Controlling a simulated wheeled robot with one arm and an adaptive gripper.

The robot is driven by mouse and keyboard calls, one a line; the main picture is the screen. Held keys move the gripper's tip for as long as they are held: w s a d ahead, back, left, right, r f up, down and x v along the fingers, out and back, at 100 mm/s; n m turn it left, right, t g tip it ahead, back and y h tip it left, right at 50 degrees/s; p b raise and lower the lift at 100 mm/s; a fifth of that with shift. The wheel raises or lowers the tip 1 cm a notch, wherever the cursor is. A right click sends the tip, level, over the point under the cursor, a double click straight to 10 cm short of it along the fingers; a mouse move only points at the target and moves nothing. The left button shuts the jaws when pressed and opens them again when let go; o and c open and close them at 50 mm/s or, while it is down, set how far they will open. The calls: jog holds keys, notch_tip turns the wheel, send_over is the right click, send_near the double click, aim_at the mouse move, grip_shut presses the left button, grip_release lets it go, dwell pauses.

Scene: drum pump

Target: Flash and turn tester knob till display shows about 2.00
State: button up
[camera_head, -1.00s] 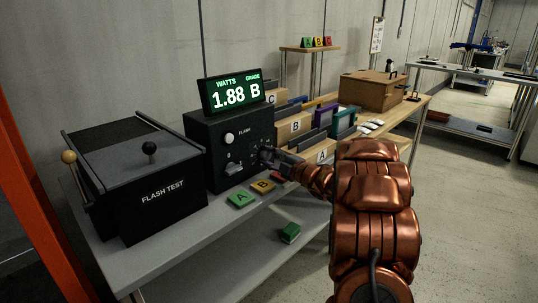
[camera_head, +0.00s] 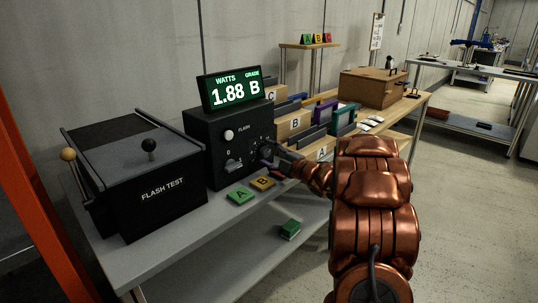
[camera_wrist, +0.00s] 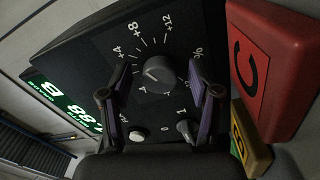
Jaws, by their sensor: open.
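The black tester (camera_head: 225,150) stands on the bench, and its display (camera_head: 232,92) reads 1.88 WATTS, GRADE B. A white FLASH button (camera_head: 229,135) and a small 0/1 switch (camera_head: 233,165) are on its front. In the wrist view the larger round knob (camera_wrist: 159,72) sits among scale marks such as +4, +8 and +12. My gripper (camera_wrist: 161,95) is open, with one purple-padded finger on each side of the knob. The fingers look apart from the knob. In the head view my gripper (camera_head: 270,152) is at the panel's right side and hides the knob.
The FLASH TEST box (camera_head: 150,180) stands left of the tester. A green A block (camera_head: 240,196) and a yellow B block (camera_head: 262,184) lie before it; a red C block (camera_wrist: 275,60) is close beside the gripper. Lettered bins (camera_head: 295,125) stand to the right.

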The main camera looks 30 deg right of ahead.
jog(key=shift+s, duration=0.1)
jog(key=v, duration=1.1)
jog(key=shift+s, duration=0.35)
jog(key=shift+d+f, duration=0.1)
jog(key=shift+d, duration=0.05)
